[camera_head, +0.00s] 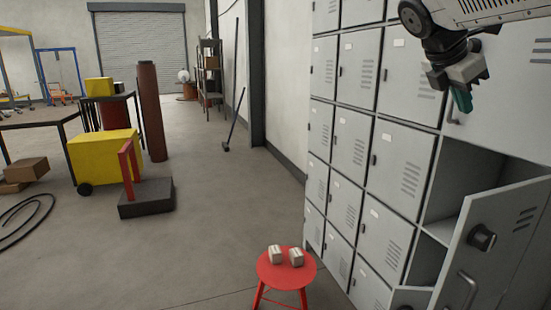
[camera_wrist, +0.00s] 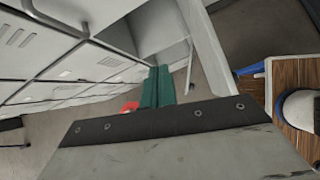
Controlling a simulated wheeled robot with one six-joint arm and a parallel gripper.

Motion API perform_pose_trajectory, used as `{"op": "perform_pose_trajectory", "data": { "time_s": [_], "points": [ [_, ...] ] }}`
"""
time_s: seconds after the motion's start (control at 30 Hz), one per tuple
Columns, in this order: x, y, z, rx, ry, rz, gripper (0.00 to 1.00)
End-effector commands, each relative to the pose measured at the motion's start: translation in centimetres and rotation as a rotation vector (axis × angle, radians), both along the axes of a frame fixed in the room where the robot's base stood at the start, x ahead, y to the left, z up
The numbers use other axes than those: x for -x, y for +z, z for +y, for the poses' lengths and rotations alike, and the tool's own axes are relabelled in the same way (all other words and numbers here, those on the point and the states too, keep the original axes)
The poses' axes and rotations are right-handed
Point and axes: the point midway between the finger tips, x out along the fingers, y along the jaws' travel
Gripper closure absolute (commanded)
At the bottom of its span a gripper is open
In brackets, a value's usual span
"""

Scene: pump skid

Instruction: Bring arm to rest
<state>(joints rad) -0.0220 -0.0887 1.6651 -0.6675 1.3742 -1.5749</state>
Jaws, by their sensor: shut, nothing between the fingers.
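My gripper (camera_head: 462,101) hangs at the top right of the head view, in front of the grey lockers (camera_head: 352,135). Its green fingers are together with nothing between them. They also show in the wrist view (camera_wrist: 157,88), pointing away past the lockers. Below, a locker door (camera_head: 500,250) with a black knob and a handle stands open, showing an empty-looking compartment (camera_head: 465,180).
A red stool (camera_head: 274,272) with two small pale boxes (camera_head: 285,256) stands before the lockers. Further left are a yellow cart (camera_head: 103,157), a dark base with a red post (camera_head: 146,197) and a black hose (camera_head: 25,220). The floor between cart and lockers is mostly clear.

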Motion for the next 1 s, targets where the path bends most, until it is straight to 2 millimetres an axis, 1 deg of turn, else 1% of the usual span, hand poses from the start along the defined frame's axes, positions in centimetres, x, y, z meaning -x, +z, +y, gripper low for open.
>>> {"op": "perform_pose_trajectory", "data": {
  "time_s": [0.03, 0.13, 0.27, 0.37, 0.47, 0.5, 0.57, 0.6, 0.7, 0.8, 0.83, 0.9, 1.0],
  "points": [
    [1.0, -0.5, 0.2, -0.025, -0.03, -0.021, 1.0],
    [3.0, -1.7, 0.9, -0.092, -0.11, -0.074, 1.0],
    [6.3, -3.9, 2.0, -0.195, -0.247, -0.151, 1.0],
    [9.5, -6.1, 3.1, -0.293, -0.391, -0.217, 1.0],
    [13.9, -9.3, 4.7, -0.418, -0.595, -0.293, 1.0],
    [16.0, -10.9, 5.4, -0.473, -0.7, -0.325, 1.0],
    [19.0, -13.5, 6.6, -0.555, -0.868, -0.369, 1.0],
    [20.9, -15.1, 7.4, -0.602, -0.978, -0.391, 1.0],
    [24.7, -18.8, 9.1, -0.689, -1.226, -0.431, 1.0],
    [27.3, -21.4, 10.3, -0.738, -1.41, -0.452, 1.0],
    [27.8, -22.0, 10.6, -0.748, -1.452, -0.454, 1.0],
    [28.6, -22.9, 11.0, -0.762, -1.52, -0.46, 1.0],
    [29.1, -23.4, 11.3, -0.768, -1.561, -0.463, 1.0]
  ]
}}
